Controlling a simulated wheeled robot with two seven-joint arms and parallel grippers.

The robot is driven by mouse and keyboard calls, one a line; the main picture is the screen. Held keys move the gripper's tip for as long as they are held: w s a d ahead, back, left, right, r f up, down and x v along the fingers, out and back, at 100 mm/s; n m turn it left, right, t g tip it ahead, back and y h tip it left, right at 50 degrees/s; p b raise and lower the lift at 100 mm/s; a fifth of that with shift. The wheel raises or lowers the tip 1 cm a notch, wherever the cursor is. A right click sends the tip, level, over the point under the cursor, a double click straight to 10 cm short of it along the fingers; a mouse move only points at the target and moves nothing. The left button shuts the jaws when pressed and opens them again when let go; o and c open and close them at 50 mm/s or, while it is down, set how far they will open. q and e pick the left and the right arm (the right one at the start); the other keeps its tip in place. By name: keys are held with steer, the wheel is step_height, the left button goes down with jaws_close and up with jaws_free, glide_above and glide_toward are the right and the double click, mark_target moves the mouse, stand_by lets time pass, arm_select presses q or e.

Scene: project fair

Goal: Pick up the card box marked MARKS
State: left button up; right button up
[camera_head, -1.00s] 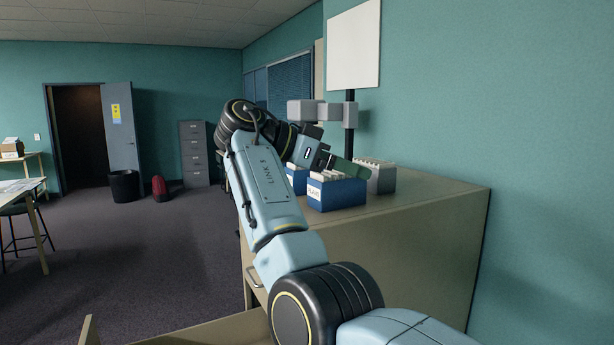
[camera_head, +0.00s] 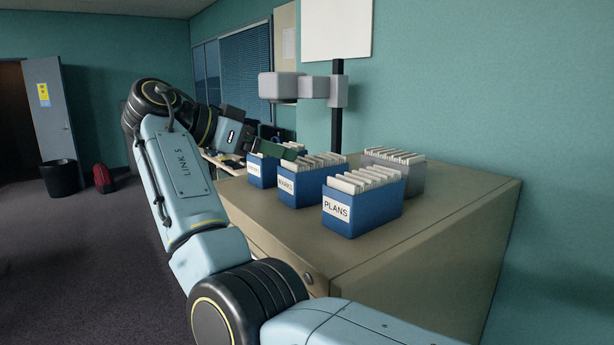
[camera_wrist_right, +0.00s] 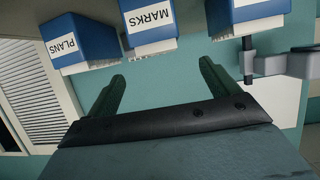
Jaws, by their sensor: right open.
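The card box marked MARKS (camera_head: 312,191) is a blue open-topped box of white cards, standing on the cabinet between two other blue boxes. In the right wrist view the MARKS box (camera_wrist_right: 150,37) appears upside down at the top centre. My right gripper (camera_head: 284,150) has dark green fingers and appears just behind and above the MARKS box in the head view. In the right wrist view its fingers (camera_wrist_right: 160,78) are spread wide with nothing between them. The MARKS box lies beyond the fingertips, roughly centred between them. My left gripper is not in view.
The PLANS box (camera_head: 370,208) stands close beside MARKS, nearer to me. Another blue box (camera_head: 262,176) stands on its left, and a grey card box (camera_head: 408,175) behind. A dark post (camera_head: 337,120) rises behind them. The beige cabinet top (camera_head: 440,205) is clear at the right.

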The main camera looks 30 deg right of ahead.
mark_target(304, 161)
steer(key=x, duration=0.4)
steer(key=shift+d+f, duration=0.2)
steer(key=shift+d, duration=0.15)
steer(key=shift+p+x, duration=0.4)
steer(key=shift+x, duration=0.5)
steer(key=x, duration=0.3)
steer(key=shift+d+f+p, duration=0.2)
steer(key=shift+f+p, duration=0.1)
steer(key=shift+p, duration=0.1)
steer(key=shift+d+f, duration=0.1)
steer(key=shift+d, duration=0.1)
steer(key=shift+a, duration=0.1)
steer(key=shift+c, duration=0.5)
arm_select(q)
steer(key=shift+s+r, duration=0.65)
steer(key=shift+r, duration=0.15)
arm_select(e)
steer(key=c, duration=1.2)
